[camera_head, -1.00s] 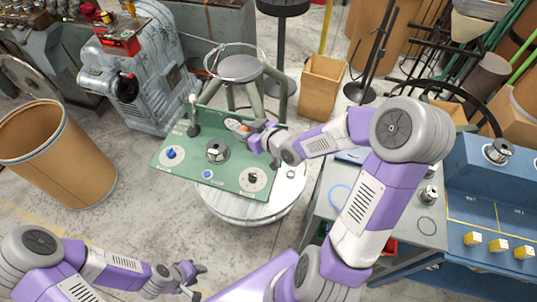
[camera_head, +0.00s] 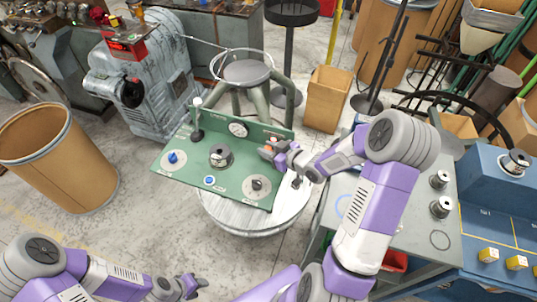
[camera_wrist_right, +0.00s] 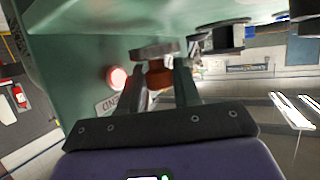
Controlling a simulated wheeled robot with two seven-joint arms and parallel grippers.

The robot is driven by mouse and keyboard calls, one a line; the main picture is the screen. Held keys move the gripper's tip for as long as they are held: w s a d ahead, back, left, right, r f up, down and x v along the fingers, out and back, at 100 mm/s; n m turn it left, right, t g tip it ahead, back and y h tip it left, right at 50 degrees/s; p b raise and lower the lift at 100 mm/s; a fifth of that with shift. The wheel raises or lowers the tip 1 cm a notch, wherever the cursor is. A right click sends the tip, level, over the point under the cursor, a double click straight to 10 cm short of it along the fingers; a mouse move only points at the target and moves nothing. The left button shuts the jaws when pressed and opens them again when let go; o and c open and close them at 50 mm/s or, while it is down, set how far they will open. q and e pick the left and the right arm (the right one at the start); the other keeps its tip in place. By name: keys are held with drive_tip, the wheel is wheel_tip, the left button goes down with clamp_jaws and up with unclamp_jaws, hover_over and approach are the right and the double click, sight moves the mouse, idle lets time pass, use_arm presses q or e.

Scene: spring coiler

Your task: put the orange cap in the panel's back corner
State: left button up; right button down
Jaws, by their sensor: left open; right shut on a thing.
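The green panel (camera_head: 190,172) stands on a round white table, with a raised back wall. My right gripper (camera_head: 267,150) is at the panel's back right corner, close to the back wall. In the right wrist view the orange cap (camera_wrist_right: 158,75) is between the fingers of my right gripper (camera_wrist_right: 162,84), which is shut on it. A grey disc (camera_wrist_right: 153,50) lies right against the cap; I cannot tell whether they are joined. In the head view the hand mostly hides the cap. My left gripper (camera_head: 196,284) is open and empty, low in front of the panel.
The panel carries a gauge (camera_head: 238,129), a blue knob (camera_head: 173,157), a metal spool (camera_head: 221,156), a blue button (camera_head: 210,180) and a black knob (camera_head: 257,184). A black post (camera_head: 197,130) rises at its back left. A stool (camera_head: 247,73) stands behind.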

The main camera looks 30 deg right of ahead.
wheel_tip(320, 180, down, 2)
drive_tip(key=shift+f, duration=0.1)
drive_tip(key=shift+f+b, duration=0.15)
drive_tip(key=shift+b, duration=0.25)
drive_tip(key=c, duration=0.8)
unclamp_jaws()
